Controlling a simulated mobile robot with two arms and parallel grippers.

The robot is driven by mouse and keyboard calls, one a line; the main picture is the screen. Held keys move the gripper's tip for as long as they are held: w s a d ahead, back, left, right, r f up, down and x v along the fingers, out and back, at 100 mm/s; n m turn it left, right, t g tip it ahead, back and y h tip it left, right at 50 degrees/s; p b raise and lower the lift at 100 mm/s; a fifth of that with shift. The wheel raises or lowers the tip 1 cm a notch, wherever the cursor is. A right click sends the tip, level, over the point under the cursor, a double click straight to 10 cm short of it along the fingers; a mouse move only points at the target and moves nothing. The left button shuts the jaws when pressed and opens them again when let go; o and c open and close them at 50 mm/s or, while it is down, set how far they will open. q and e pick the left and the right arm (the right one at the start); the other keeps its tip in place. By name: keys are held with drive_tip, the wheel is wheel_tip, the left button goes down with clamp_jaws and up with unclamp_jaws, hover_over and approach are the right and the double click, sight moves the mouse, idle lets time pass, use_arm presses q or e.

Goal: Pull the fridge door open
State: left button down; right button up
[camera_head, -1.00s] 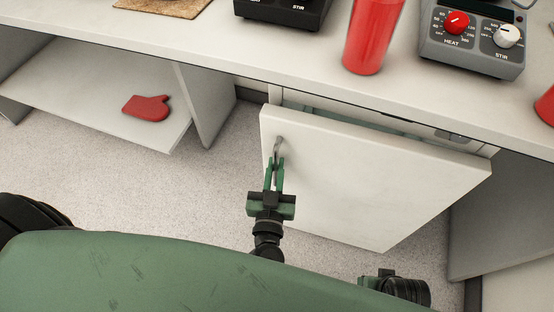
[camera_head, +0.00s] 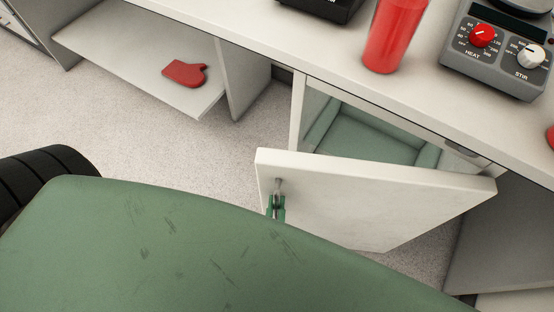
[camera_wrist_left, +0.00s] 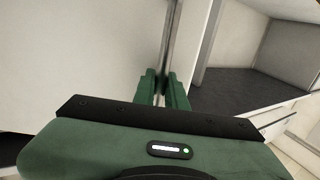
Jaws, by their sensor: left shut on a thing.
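The white fridge door (camera_head: 375,195) stands partly open, swung out from under the counter, with its hinge side at the right. The green fridge interior (camera_head: 372,138) shows above the door's top edge. My left gripper (camera_head: 276,205) is shut on the metal door handle (camera_head: 278,186) near the door's upper left corner. In the left wrist view its green fingers (camera_wrist_left: 161,86) close around the upright handle bar (camera_wrist_left: 170,40). My green body hides the rest of the left arm in the head view. My right gripper is not in view.
A red cup (camera_head: 395,35) and a grey heat-and-stir device (camera_head: 505,48) stand on the white counter (camera_head: 345,82). A red mitt (camera_head: 185,74) lies on a low shelf (camera_head: 130,55) at the left. Bare floor (camera_head: 130,120) lies left of the door.

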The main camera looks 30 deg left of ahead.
use_arm(q)
drive_tip(key=c, duration=1.7)
unclamp_jaws()
drive_tip(key=shift+f, duration=0.1)
drive_tip(key=shift+c, duration=0.2)
drive_tip(key=shift+w, duration=0.1)
